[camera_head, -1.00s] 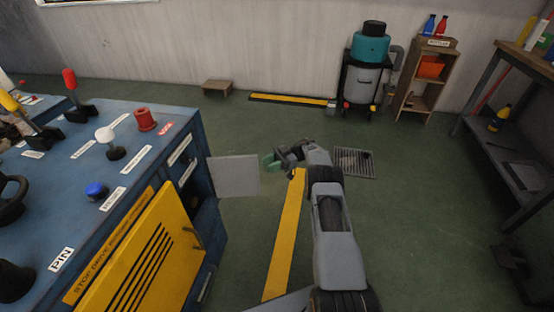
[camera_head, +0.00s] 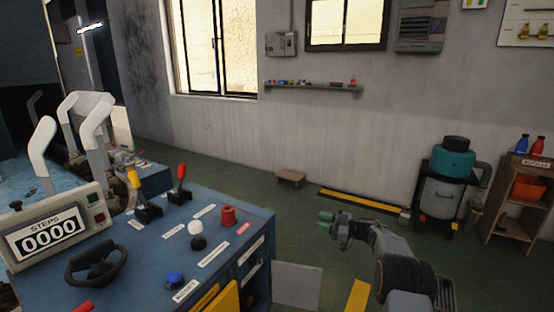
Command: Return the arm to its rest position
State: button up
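My gripper (camera_head: 326,219) shows right of centre, with green fingertips pointing left over the green floor. It is small in the picture and I cannot tell whether the fingers are apart. I see nothing held in it. My arm (camera_head: 385,262) comes up from the bottom edge, with a dark joint and grey links bent toward the gripper. The gripper is apart from the blue console (camera_head: 140,245) to its left.
A teal-topped machine (camera_head: 447,185) and a wooden shelf (camera_head: 515,205) stand at right. Floor around the gripper is clear.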

notch_tip(320, 180, up, 16)
jog(key=w+m+t+h+p, duration=0.3)
jog(key=m+t+h+p, duration=0.15)
jog(key=t, duration=0.25)
jog(key=s+d+r+m+t+h+p, duration=0.1)
jog(key=s+d+r+m+h+p, duration=0.15)
jog(key=r+m+h, duration=0.35)
jog(key=s+d+r+m+t+h+p, duration=0.1)
jog(key=s+r+h+p, duration=0.3)
jog(key=r, duration=0.4)
jog(key=s+a+m+g+p, duration=0.1)
jog(key=s+g+p, duration=0.3)
jog(key=s, duration=0.8)
jog(key=s+a+f+m+g+h+p, duration=0.1)
jog(key=s+g+p, duration=0.3)
jog(key=s, duration=0.8)
jog(key=s+a+m+g+h+p, duration=0.1)
jog(key=s+a+m+g+p, duration=0.1)
jog(key=s, duration=1.1)
jog(key=shift+a+f+m+g+p, duration=0.2)
jog(key=shift+a+m+g+p, duration=0.2)
jog(key=shift+g+p, duration=0.65)
jog(key=shift+d, duration=0.1)
